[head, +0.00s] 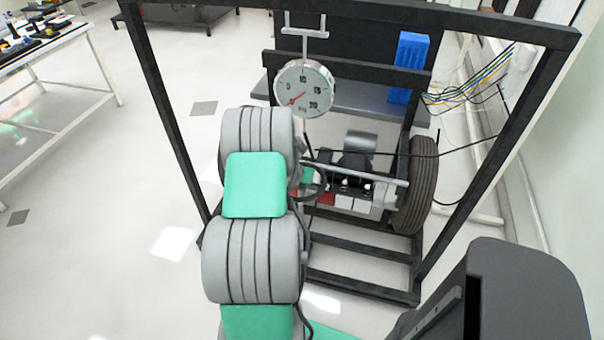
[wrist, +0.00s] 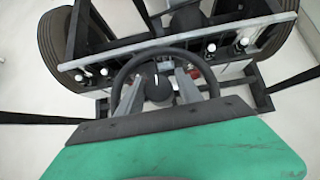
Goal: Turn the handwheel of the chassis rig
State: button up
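The handwheel (wrist: 166,50) is a dark ring with a round hub (wrist: 158,88), seen in the wrist view in front of the rig's grey crossbar. In the head view the handwheel (head: 324,181) shows only in part, beside my arm, which hides the rest. My gripper (wrist: 158,75) is open, with its two light grey fingers well apart. In the wrist view the fingers overlap the inside of the ring, one on each side of the hub. I cannot tell whether they touch the wheel. In the head view my arm hides the fingers.
A black frame (head: 553,80) surrounds the chassis rig, with a round dial gauge (head: 304,88) hanging near my arm. A tyre (head: 415,185) stands right of the wheel. Cables (head: 470,85) run to the right wall. Open floor lies to the left, before a white table (head: 70,38).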

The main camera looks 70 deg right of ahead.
jog(key=o, duration=0.3)
jog(key=shift+w+a, duration=0.1)
jog(key=shift+w, duration=0.05)
jog(key=v, duration=0.7)
jog(key=shift+a+r, duration=0.3)
